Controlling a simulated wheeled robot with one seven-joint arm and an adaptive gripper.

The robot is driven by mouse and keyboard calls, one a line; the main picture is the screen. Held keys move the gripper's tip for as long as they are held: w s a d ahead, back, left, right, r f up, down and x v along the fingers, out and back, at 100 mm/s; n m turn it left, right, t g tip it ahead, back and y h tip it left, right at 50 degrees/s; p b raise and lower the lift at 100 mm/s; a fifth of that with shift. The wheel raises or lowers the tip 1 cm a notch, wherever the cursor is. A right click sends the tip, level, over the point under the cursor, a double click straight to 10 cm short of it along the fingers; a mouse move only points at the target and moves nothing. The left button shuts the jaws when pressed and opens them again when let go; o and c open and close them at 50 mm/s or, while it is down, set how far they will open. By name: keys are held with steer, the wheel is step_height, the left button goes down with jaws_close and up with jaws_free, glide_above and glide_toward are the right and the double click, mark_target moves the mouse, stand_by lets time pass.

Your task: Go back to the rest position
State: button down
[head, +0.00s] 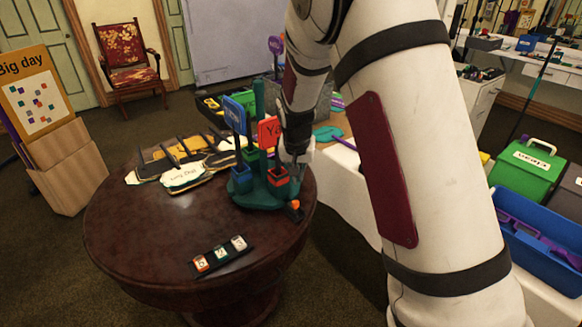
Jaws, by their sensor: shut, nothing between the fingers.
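My arm comes down from the top right across the head view. My gripper (294,158) points down just behind the right side of a dark green prop holder (258,193) on the round table. It is small and partly hidden by the holder's red cup (279,181); it looks shut, with nothing seen in it. I cannot tell whether it touches the cup. The holder has blue, green and red cups. A blue sign (234,114) and a red sign (269,132) stand upright in it.
The dark round table (150,240) also bears a black strip with small blocks (221,256) at the front and white-labelled paddles (184,178) at the back left. A long table behind, a green box (528,165) and a blue bin (540,245) lie right. A chair (129,60) stands back left.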

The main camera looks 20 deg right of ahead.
steer(key=s+a+r+n+y+p, duration=0.1)
steer(key=s+r+p, duration=0.1)
steer(key=s+r, duration=0.75)
steer(key=s+a+r+n+y+p, duration=0.1)
steer(key=s+a+r+p, duration=0.1)
steer(key=s+r, duration=0.8)
steer(key=s+r+n+p, duration=0.1)
steer(key=s+r, duration=0.2)
steer(key=s, duration=0.7)
steer(key=s+a+r+n+p, duration=0.1)
steer(key=s+r+n, duration=0.1)
steer(key=s, duration=0.8)
steer(key=shift+s+a+r+t+p, duration=0.2)
steer(key=shift+s+r+t+p, duration=0.15)
steer(key=shift+r, duration=0.2)
steer(key=c, duration=2.4)
jaws_free()
steer(key=shift+w, duration=0.1)
